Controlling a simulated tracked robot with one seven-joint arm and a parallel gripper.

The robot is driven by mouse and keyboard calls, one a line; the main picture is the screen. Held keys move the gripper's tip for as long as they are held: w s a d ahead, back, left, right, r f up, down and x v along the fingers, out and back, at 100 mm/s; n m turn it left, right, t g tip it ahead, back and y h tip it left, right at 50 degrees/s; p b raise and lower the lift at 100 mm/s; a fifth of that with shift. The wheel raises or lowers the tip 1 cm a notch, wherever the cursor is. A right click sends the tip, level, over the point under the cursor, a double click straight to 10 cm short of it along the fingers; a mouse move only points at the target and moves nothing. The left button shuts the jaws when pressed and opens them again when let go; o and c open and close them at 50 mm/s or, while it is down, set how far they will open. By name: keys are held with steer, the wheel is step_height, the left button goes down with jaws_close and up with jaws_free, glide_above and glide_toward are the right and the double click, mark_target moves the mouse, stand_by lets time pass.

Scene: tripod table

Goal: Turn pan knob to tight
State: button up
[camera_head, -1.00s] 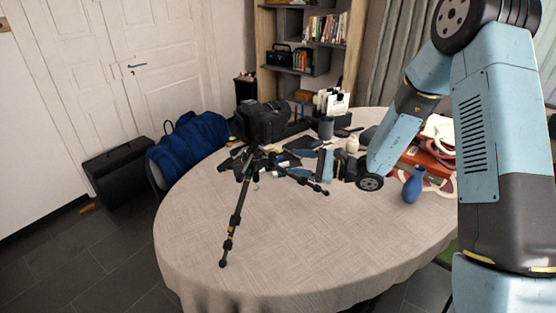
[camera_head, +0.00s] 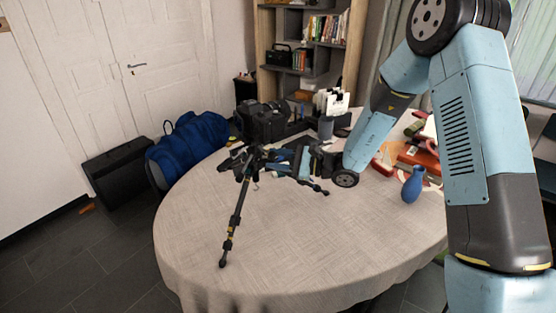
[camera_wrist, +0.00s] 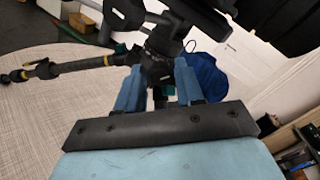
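A black tripod (camera_head: 239,205) with yellow-marked legs stands on the round table, and a camera (camera_head: 262,122) shows at its top. The tripod's head (camera_wrist: 160,45) fills the upper middle of the wrist view. The pan knob is not clearly distinguishable among the dark parts there. My gripper (camera_head: 290,158) is just right of the tripod below the camera. In the wrist view, the two blue fingers of my gripper (camera_wrist: 158,72) are apart, pointing at the tripod's head. Dark tripod parts show in the gap; I cannot tell whether the fingers touch them.
A blue vase (camera_head: 413,185) and red items (camera_head: 418,160) stand on the table (camera_head: 320,240) at right. Bottles and boxes (camera_head: 330,103) are at the back. A blue bag (camera_head: 190,145) lies left, beyond the table. The table's front is clear.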

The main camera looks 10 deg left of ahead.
jaws_close()
steer(key=m, duration=0.4)
steer(key=shift+m, duration=0.3)
stand_by(0.3)
steer(key=shift+o, duration=1.5)
jaws_free()
